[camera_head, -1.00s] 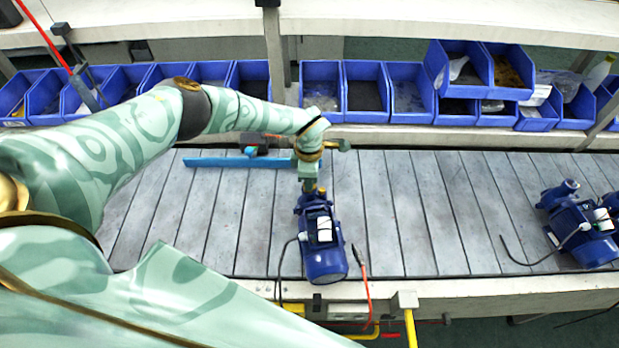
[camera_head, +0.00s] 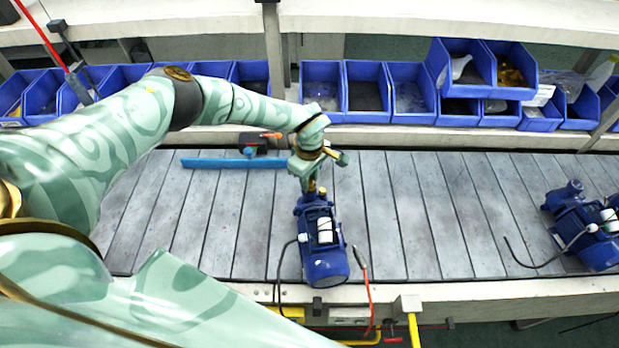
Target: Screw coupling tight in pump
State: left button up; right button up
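The blue pump (camera_head: 324,252) stands on the grey slatted conveyor in the middle of the view, near its front edge. A small brass-coloured piece, perhaps the coupling (camera_head: 322,191), shows at the pump's far end. My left gripper (camera_head: 310,187) points down at that far end, right at the brass-coloured piece. The wrist and gripper body cover much of this spot, so I cannot tell whether the fingers are closed on the coupling. My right gripper is not in view.
A blue bar (camera_head: 222,162) and a dark tool with an orange part (camera_head: 254,143) lie behind the pump. Blue bins (camera_head: 410,95) line the shelf at the back. Another pump (camera_head: 590,240) stands at far right. The conveyor between the pumps is clear.

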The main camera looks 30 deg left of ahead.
pick_arm(q)
jog(key=shift+o, duration=0.9)
jog(key=shift+r+n+p, duration=0.15)
jog(key=shift+n+p, duration=0.4)
jog(key=shift+n, duration=1.05)
jog(key=shift+n+p, duration=0.65)
jog(key=shift+n, duration=1.05)
